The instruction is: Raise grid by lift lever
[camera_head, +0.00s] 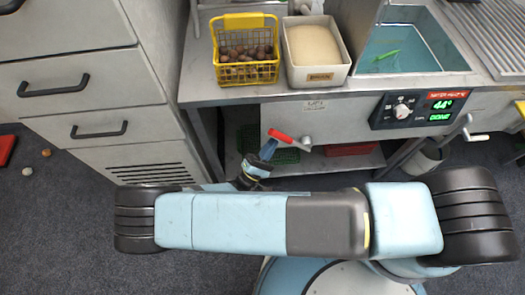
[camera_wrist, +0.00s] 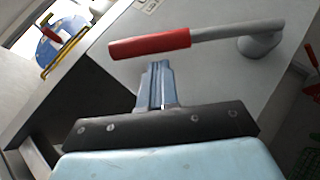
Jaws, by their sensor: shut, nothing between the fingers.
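The lift lever has a red handle (camera_head: 281,136) and a grey arm, and sits on the front of the steel bench. In the wrist view its red grip (camera_wrist: 150,44) lies almost level, with the grey arm running right to a round pivot (camera_wrist: 259,45). My gripper (camera_head: 269,148) is shut and empty, just below and left of the handle. In the wrist view the fingertips (camera_wrist: 160,67) point at the handle's underside; whether they touch it I cannot tell. The basin (camera_head: 405,55) holds bluish water and a green item; no grid can be made out in it.
A yellow basket (camera_head: 247,71) of chestnuts and a white tub (camera_head: 316,72) of pale grains stand on the bench. A control panel (camera_head: 418,109) reads 44° and DONE. A crank handle (camera_head: 474,133) sticks out at right. A drawer cabinet (camera_head: 85,85) stands at left.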

